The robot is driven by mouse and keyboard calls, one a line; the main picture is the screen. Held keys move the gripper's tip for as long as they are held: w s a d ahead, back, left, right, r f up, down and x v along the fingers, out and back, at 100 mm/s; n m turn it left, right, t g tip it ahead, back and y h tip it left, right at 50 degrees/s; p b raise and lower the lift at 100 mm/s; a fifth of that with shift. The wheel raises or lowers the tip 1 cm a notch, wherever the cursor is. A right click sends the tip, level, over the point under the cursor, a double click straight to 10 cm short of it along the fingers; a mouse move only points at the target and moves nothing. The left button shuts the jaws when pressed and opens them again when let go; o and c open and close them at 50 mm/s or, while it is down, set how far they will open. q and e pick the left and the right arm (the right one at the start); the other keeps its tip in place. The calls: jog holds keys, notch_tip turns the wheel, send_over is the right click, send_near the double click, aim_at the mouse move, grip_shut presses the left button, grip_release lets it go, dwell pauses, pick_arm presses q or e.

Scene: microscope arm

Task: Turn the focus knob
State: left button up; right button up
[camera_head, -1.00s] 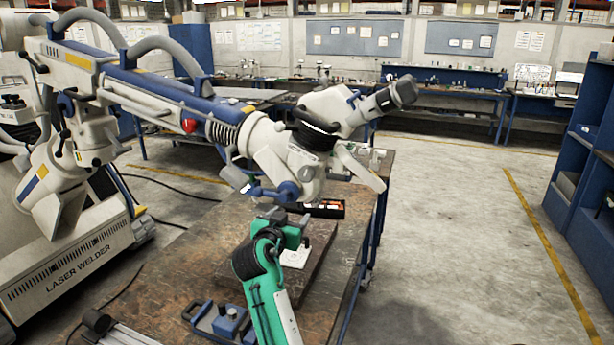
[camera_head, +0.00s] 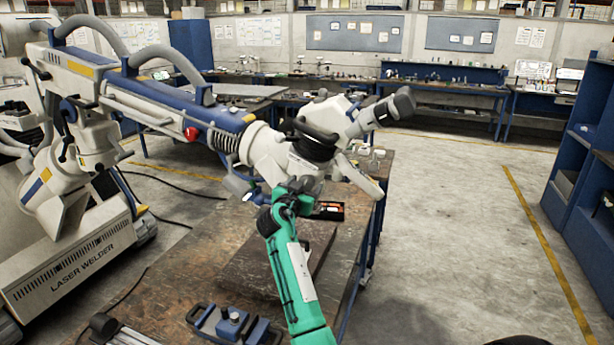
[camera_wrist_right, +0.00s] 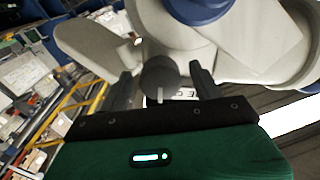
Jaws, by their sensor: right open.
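The microscope head (camera_head: 310,150) hangs from its white and blue arm (camera_head: 170,105) above the workbench. In the right wrist view, the dark grey focus knob (camera_wrist_right: 157,74), with a light mark on its edge, sticks out from the pale microscope body (camera_wrist_right: 185,45). My right gripper (camera_head: 297,186), on its green arm, is raised to the underside of the head. In the wrist view its two dark fingers (camera_wrist_right: 161,80) are open, one on each side of the knob, with a visible gap at each side. In the head view the gripper hides the knob. My left gripper is not in view.
The brown workbench (camera_head: 190,265) stands below, with a dark board (camera_head: 262,262) and a blue tool (camera_head: 232,322) on it. A small black tray (camera_head: 328,211) sits close behind my right gripper. The laser welder base (camera_head: 75,270) stands at left. The floor at right is clear.

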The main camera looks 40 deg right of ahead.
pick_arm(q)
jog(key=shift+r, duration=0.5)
pick_arm(e)
jog(key=shift+x, duration=1.15)
jog(key=c, duration=1)
jog(key=shift+f, duration=0.15)
pick_arm(q)
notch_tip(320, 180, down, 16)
jog(key=b, duration=1.6)
pick_arm(e)
jog(key=m, duration=0.5)
jog(key=shift+w+a+f+m, duration=0.1)
jog(key=shift+f+m, duration=0.05)
jog(key=shift+m, duration=0.15)
jog(key=shift+m+b, duration=0.5)
jog(key=shift+b, duration=0.45)
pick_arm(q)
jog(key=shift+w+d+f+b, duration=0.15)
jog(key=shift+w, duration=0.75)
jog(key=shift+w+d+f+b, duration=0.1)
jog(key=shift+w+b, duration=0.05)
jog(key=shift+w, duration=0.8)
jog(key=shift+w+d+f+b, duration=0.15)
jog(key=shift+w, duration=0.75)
pick_arm(e)
jog(key=shift+r+m, duration=0.25)
jog(key=shift+m, duration=0.05)
jog(key=o, duration=1)
